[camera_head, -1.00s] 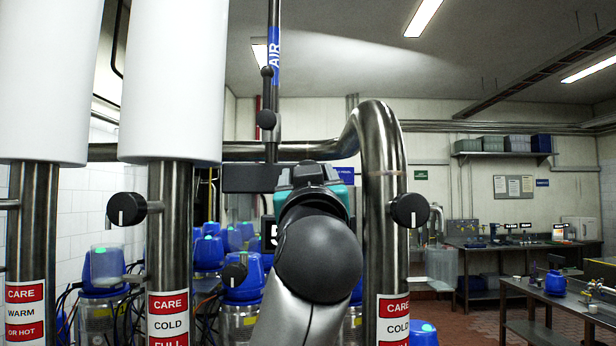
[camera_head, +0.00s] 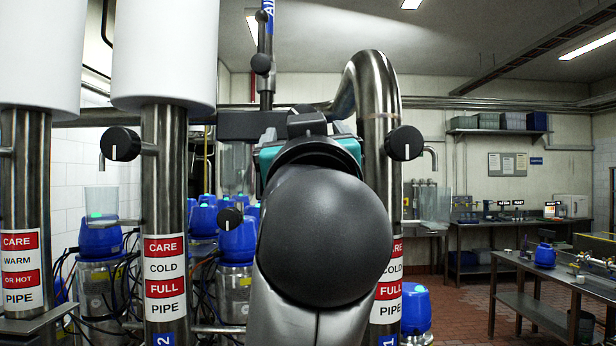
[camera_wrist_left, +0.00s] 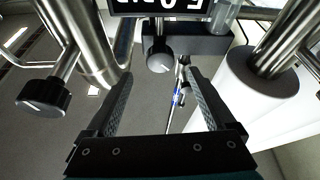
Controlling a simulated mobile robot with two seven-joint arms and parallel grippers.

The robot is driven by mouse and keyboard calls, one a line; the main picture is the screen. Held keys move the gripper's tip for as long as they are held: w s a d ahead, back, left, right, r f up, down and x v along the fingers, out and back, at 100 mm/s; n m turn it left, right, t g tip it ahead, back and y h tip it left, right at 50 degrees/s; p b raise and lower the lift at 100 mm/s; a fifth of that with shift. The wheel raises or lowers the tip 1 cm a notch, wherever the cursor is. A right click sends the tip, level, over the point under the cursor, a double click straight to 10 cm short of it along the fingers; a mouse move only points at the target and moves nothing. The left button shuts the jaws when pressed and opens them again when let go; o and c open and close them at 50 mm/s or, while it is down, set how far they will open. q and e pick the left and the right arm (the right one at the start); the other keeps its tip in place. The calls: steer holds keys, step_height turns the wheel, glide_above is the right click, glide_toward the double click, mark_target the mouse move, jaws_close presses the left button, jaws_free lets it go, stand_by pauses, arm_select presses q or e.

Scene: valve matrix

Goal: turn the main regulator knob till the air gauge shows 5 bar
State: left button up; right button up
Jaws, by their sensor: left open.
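In the left wrist view, a round grey knob (camera_wrist_left: 160,61) sits below a dark block (camera_wrist_left: 200,46), beyond and between my left gripper's fingertips (camera_wrist_left: 158,78). I take it for the main regulator knob. The fingers are open, with clear space between them and no grip on the knob. A black display (camera_wrist_left: 160,6) with white digits is cut by the top edge; it looks like 5.0. In the head view the dark block (camera_head: 245,125) shows, but my left arm hides the knob and display. My right gripper is out of view.
Steel pipes stand on both sides, with black knobs (camera_head: 120,144) and (camera_head: 404,143) sticking out. Blue-topped units (camera_head: 238,240) stand behind. A workbench (camera_head: 545,290) is at right.

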arm_select(q)
steer(key=b+v, duration=0.1)
steer(key=v, duration=0.5)
steer(key=shift+s, duration=0.3)
